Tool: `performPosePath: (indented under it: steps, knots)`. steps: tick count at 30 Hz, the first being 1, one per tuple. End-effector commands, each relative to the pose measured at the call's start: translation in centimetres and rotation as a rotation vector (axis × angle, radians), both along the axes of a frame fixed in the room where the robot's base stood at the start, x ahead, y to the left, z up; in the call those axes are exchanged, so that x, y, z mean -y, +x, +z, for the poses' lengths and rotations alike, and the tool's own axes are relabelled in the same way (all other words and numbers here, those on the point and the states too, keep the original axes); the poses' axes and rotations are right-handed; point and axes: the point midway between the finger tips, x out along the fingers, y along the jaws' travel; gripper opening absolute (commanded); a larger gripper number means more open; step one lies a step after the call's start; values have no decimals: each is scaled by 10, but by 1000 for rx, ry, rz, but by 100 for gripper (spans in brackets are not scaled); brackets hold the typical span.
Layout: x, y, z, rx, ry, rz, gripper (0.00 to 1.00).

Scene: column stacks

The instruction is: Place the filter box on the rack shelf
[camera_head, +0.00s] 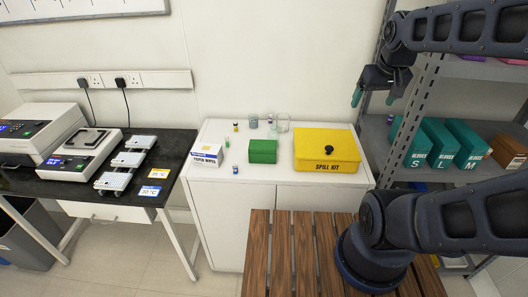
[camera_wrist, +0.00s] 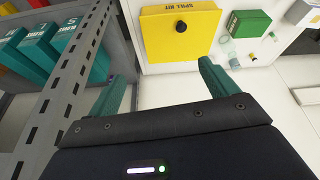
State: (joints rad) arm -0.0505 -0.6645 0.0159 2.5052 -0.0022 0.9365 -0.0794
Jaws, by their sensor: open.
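A plain green box (camera_head: 262,151) stands on the white cabinet, left of the yellow spill kit; it fits a filter box best, but I can read no label on it. It also shows at the top right of the wrist view (camera_wrist: 248,23). The grey metal rack shelf (camera_head: 468,174) is at the right, holding several teal glove boxes (camera_head: 433,143). My gripper (camera_head: 373,97) is open and empty, in the air beside the rack's front post, right of and above the cabinet. Its teal fingers are spread in the wrist view (camera_wrist: 166,72).
The yellow spill kit (camera_head: 327,150), a white wipes box (camera_head: 206,156), glassware (camera_head: 283,123) and small vials share the cabinet top. A brown box (camera_head: 508,152) is on the shelf's right. The perforated rack post (camera_head: 416,98) is close to my gripper. A dark bench with instruments (camera_head: 115,185) is left.

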Motion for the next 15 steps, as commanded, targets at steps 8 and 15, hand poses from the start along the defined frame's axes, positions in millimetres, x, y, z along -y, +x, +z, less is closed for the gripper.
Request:
performPosePath:
  steps: [8,15]
  knots:
    - [-48,53,-18,-76,-75,281,85]
    - [-98,91,-43,-131,-134,528,85]
